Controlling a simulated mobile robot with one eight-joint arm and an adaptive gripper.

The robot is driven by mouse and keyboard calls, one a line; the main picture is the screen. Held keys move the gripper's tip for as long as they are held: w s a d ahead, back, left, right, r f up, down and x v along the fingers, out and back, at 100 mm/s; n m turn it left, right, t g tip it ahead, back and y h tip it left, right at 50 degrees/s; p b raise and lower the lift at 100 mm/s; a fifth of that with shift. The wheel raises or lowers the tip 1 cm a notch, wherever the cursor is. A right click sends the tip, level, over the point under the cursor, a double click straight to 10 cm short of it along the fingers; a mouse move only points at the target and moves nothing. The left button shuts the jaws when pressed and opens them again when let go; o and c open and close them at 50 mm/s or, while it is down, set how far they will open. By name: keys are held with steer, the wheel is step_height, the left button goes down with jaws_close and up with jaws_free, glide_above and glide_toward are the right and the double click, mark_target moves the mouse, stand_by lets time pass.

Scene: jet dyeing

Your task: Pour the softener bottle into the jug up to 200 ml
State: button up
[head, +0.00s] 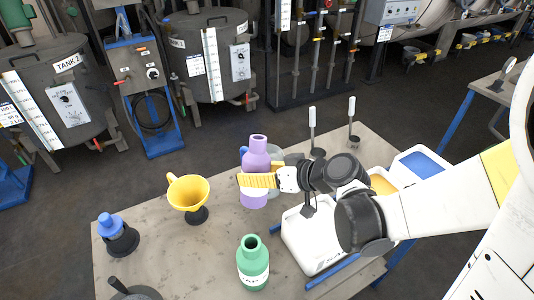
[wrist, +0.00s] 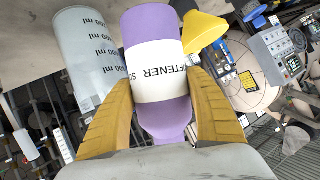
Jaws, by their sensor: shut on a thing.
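The purple softener bottle (head: 256,160) has a white label and is held upright above the table in the head view. My gripper (head: 257,181) is shut on it, with yellow fingers on either side of its body. In the wrist view the bottle (wrist: 152,40) fills the middle between the fingers (wrist: 160,118), its label upside down. The jug (wrist: 84,50), pale and translucent with ml marks, shows beside the bottle in the wrist view. In the head view the jug (head: 275,181) is mostly hidden behind the bottle and gripper. Its liquid level cannot be made out.
A yellow funnel (head: 188,193) on a dark stand is left of the bottle. A green bottle (head: 252,262) stands at the front, and a blue-topped item (head: 112,232) at the left. A white tray (head: 313,240) lies beneath my arm. The table (head: 160,250) has free room front left.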

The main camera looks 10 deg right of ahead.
steer(key=shift+w+d+r+m+g+y+p, duration=0.1)
steer(key=shift+w+r+m+g+y+p, duration=0.1)
steer(key=shift+r+m+g+p, duration=0.55)
steer(key=shift+w+r+m+g+y+p, duration=0.2)
steer(key=shift+g+p, duration=0.25)
steer(key=shift+p, duration=0.6)
stand_by(1.2)
steer(key=shift+s+f+b, duration=0.1)
steer(key=shift+f+b, duration=0.2)
steer(key=shift+f, duration=0.15)
steer(key=shift+s+f+m+g+b, duration=0.2)
steer(key=shift+f+m+g+b, duration=0.25)
steer(key=shift+f+b, duration=0.65)
steer(key=shift+s+a+f+m+g+y+p, duration=0.2)
steer(key=shift+s+m+g+y, duration=0.15)
steer(key=shift+m+g, duration=0.15)
steer(key=shift+s+a+f+m+g+y+p, duration=0.15)
steer(key=shift+s+m+g+y+p, duration=0.1)
steer(key=shift+m+g+y, duration=0.25)
stand_by(1.5)
steer(key=shift+s+r+g+p, duration=0.1)
steer(key=shift+r+g+p, duration=0.25)
steer(key=shift+r, duration=0.1)
stand_by(0.5)
